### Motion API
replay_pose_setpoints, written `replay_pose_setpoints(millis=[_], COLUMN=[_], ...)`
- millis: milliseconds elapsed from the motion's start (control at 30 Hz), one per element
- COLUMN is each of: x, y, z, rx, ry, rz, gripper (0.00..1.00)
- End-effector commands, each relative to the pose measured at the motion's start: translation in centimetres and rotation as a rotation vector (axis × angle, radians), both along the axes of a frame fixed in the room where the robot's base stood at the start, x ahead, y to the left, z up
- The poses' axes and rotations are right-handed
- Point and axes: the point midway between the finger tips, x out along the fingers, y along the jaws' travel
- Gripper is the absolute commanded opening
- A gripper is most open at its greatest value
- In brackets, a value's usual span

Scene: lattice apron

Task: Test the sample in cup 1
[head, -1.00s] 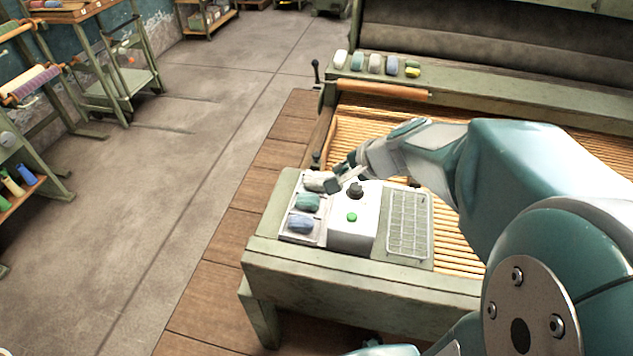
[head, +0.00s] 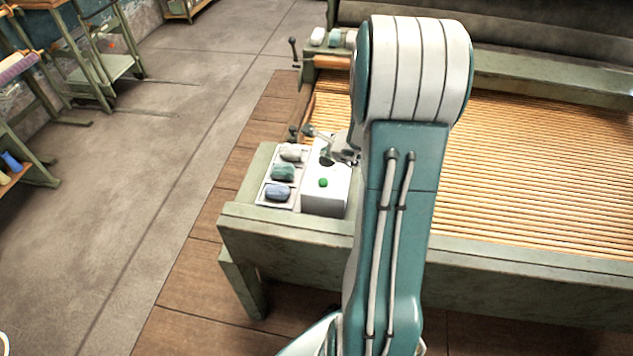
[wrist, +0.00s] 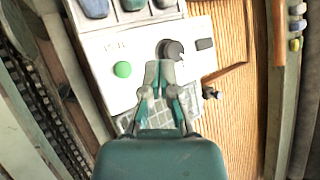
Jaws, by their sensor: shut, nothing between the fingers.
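A pale tray (head: 263,202) on the green bench corner holds a white lump (head: 291,153), a green one (head: 283,173) and a blue one (head: 277,192). I can read no cup numbers. Beside it stands a white box (head: 325,203) with a green button (head: 323,183) and a dark round knob (wrist: 172,50). My gripper (wrist: 160,66) is shut and empty, its tips close to the knob in the wrist view; contact cannot be told. In the head view my gripper (head: 340,150) is partly hidden by my arm. The wrist view cuts off the tray lumps at its top edge.
A grid panel (wrist: 126,121) lies beside the box, partly under my gripper in the wrist view. Orange slats (head: 540,170) fill the frame to the right. A lever (head: 293,47) rises at the frame's back left.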

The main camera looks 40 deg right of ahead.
Motion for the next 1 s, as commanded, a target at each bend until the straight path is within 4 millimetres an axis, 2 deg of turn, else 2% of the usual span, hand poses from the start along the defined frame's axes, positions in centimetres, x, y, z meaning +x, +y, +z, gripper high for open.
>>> replay_pose_setpoints(millis=[267, 800, 1000], x=[0.0, 0.0, 0.0], y=[0.1, 0.1, 0.1], z=[-0.4, -6.8, -8.4], rx=[0.001, 0.002, 0.000], ry=[0.000, 0.001, -0.001], rz=[0.003, 0.004, 0.005], gripper=[0.00, 0.00, 0.00])
